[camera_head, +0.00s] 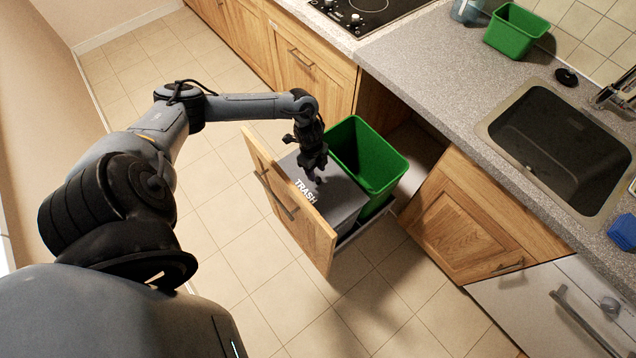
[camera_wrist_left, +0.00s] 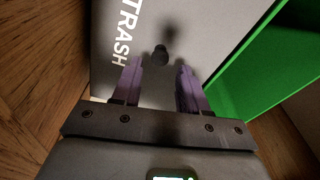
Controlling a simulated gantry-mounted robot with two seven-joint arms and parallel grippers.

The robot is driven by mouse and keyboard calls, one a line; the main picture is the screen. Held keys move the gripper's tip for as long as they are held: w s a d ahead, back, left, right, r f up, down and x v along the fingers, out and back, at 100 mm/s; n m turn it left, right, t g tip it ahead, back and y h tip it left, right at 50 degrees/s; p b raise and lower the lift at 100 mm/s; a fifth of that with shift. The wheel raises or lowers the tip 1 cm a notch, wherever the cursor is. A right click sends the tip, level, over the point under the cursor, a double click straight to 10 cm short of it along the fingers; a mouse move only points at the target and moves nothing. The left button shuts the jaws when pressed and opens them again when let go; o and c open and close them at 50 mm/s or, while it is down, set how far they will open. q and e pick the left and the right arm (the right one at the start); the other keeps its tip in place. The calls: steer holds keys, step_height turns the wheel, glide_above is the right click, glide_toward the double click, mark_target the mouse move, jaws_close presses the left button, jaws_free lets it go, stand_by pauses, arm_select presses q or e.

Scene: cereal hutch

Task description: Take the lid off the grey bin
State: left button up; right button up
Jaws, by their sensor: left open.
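The grey bin (camera_head: 349,216) stands in the pulled-out drawer, just behind its wooden front. Its grey lid (camera_head: 343,196) is on and bears the white word TRASH; the lid also fills much of the left wrist view (camera_wrist_left: 215,35). A small dark knob (camera_wrist_left: 160,55) stands out from the lid in the wrist view; my gripper hides it in the head view. My left gripper (camera_head: 316,174) points down over the lid. In the wrist view its fingers (camera_wrist_left: 157,74) are apart, with the knob lined up between them near their tips. I cannot tell the remaining height. My right gripper is not in view.
An open green bin (camera_head: 372,158) stands beside the grey bin in the same drawer. The wooden drawer front (camera_head: 290,205) rises on the near side. The counter (camera_head: 440,75) with sink (camera_head: 560,140) and a small green container (camera_head: 515,32) lies behind. The tiled floor at left is clear.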

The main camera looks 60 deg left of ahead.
mark_target(318, 179)
arm_select(q)
steer(key=f, duration=0.3)
steer(key=f+b, duration=0.1)
steer(key=shift+w+d+f, duration=0.2)
steer(key=shift+d+f, duration=0.15)
steer(key=shift+f, duration=0.05)
jaws_close()
